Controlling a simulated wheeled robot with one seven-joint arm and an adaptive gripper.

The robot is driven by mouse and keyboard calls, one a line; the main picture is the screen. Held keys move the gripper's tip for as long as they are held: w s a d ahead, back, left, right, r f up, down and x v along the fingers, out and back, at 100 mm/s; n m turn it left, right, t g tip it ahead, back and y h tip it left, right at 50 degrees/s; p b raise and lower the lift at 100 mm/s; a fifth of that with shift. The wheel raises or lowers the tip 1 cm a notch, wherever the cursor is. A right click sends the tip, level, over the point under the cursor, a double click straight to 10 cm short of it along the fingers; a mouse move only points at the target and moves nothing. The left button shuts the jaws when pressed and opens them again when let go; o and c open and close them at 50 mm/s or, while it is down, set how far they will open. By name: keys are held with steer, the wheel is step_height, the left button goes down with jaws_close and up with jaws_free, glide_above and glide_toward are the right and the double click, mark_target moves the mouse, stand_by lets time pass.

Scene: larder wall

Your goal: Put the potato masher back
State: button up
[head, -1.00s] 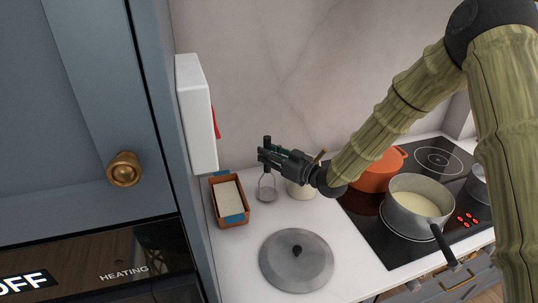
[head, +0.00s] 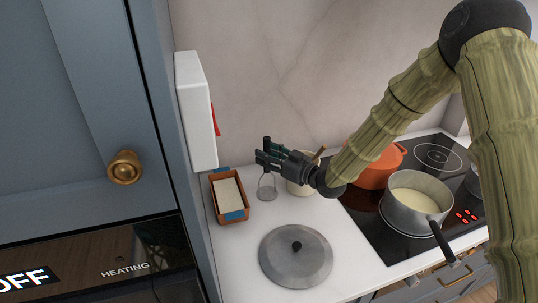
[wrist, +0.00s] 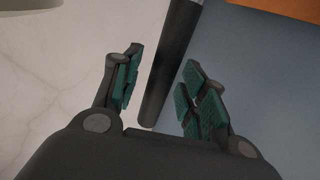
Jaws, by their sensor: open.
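The potato masher has a dark handle and a thin wire head (head: 267,197), which shows in the head view just below my gripper, over the counter beside the loaf tin. Whether the head touches the counter is unclear. My gripper (head: 266,158) is open at the masher's handle. In the wrist view the dark handle (wrist: 168,60) runs between the two green-padded fingers of my gripper (wrist: 160,90), with a gap visible on each side. In the head view the fingers hide part of the handle.
A brown loaf tin (head: 219,214) stands left of the masher, below a white wall box (head: 197,110). A cream crock (head: 300,188) is close behind my gripper. A grey lid (head: 296,270) lies in front. An orange pot (head: 372,174) and a saucepan (head: 414,222) are on the hob.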

steer(key=b+v, duration=0.3)
steer(key=v, duration=0.9)
